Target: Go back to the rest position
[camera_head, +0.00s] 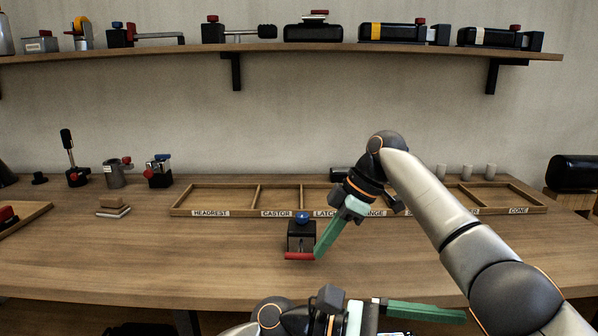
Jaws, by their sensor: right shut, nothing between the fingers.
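My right gripper (325,242) reaches in from the right over the workbench (180,270). Its green fingers are shut and point down and left. They are empty, just right of a small black block with a blue knob and a red bar (301,235). I cannot tell whether they touch it. My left gripper (425,312) lies low at the bottom centre, its green finger pointing right, in front of the bench edge. Its other finger is mostly out of frame, so its opening is unclear.
A labelled wooden tray (240,213) spans the bench behind the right gripper. Several small mechanisms (115,173) stand at the back left, near a small stacked block (113,206). A wall shelf (270,47) holds more parts. The left-front bench top is clear.

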